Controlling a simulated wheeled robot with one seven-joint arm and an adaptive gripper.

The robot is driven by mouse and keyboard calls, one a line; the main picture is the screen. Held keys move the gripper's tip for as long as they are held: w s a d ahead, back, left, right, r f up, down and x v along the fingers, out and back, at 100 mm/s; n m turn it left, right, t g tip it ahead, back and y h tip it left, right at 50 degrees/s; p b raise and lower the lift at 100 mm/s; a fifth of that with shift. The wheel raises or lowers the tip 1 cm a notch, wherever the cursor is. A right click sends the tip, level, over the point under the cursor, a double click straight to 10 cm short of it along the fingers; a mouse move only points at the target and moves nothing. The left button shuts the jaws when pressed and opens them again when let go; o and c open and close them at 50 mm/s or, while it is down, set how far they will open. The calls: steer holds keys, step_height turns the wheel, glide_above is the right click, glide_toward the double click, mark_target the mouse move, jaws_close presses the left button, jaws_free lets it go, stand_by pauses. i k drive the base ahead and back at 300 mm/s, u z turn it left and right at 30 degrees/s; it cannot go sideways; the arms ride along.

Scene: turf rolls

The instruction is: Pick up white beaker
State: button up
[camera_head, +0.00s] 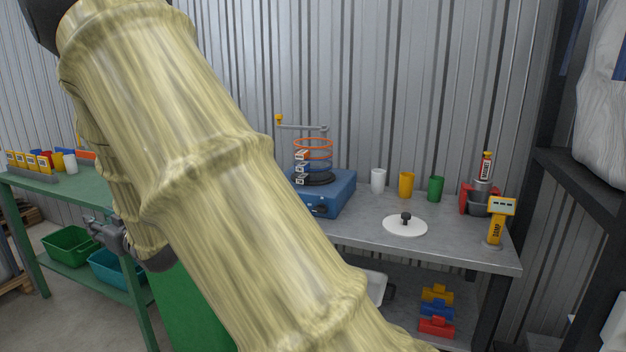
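A white beaker (378,180) stands upright on the grey workbench (375,232), at the left end of a row with a yellow beaker (407,185) and a green beaker (436,189). Another white beaker (70,163) stands on the green table (75,192) at the far left. My gripper (91,229) is at the left, in front of the green table's edge and apart from both white beakers. It is small and partly turned away, so I cannot tell whether its fingers are open. My pale yellow sleeved arm covers much of the picture's middle.
A blue device (330,195) with orange rings stands left of the beakers. A white disc (405,226) with a black knob lies in front of them. A yellow meter (496,225) stands at the right corner. A dark shelf frame (575,185) borders the right side.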

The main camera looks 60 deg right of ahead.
mark_target(378, 175)
steer(key=z, duration=0.6)
steer(key=i, duration=0.65)
steer(key=z, duration=1.15)
steer(key=i, duration=0.8)
steer(key=z, duration=0.25)
